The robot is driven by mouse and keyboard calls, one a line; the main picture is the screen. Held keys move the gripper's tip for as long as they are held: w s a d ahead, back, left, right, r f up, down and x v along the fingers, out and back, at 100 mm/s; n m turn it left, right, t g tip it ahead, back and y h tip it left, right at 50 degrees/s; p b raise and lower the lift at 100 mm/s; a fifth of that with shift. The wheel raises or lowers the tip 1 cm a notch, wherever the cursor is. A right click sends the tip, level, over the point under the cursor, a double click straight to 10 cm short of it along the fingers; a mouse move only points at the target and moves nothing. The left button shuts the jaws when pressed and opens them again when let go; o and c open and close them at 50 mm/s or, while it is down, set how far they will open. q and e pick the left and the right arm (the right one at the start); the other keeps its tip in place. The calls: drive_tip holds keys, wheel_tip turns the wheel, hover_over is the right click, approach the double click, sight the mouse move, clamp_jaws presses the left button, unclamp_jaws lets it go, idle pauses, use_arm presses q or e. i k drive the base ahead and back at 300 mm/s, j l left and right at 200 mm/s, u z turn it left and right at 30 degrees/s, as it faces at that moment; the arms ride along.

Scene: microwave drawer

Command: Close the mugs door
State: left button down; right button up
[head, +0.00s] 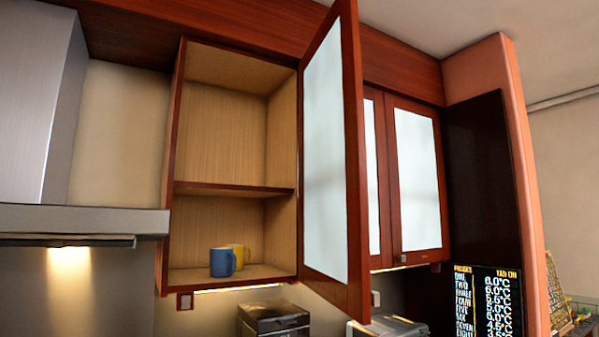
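The mugs door (327,160) is a red-brown wooden frame with a frosted pale panel. It stands wide open, hinged at the right side of the open wall cabinet (235,188) and swung out toward me. A blue mug (221,263) stands upright on the cabinet's bottom shelf. A yellow mug (243,252) stands behind it, partly hidden by the blue one. The upper shelf is empty. Neither of my grippers shows in the head view.
A closed cabinet (417,178) with frosted doors is to the right, partly hidden by the open door. A steel range hood (80,220) is at the left. Dark and grey appliances (273,320) stand below. A price board (487,300) is at the lower right.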

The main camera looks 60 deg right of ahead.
sight(334, 252)
drive_tip(key=k+l+z, duration=0.2)
drive_tip(key=l, duration=0.2)
drive_tip(key=k+l+z, duration=0.2)
drive_tip(key=l, duration=0.25)
drive_tip(key=l+z, duration=0.15)
drive_tip(key=l, duration=0.3)
drive_tip(key=k+l+z, duration=0.2)
drive_tip(key=l, duration=0.3)
drive_tip(key=l+z, duration=0.2)
drive_tip(key=l, duration=0.3)
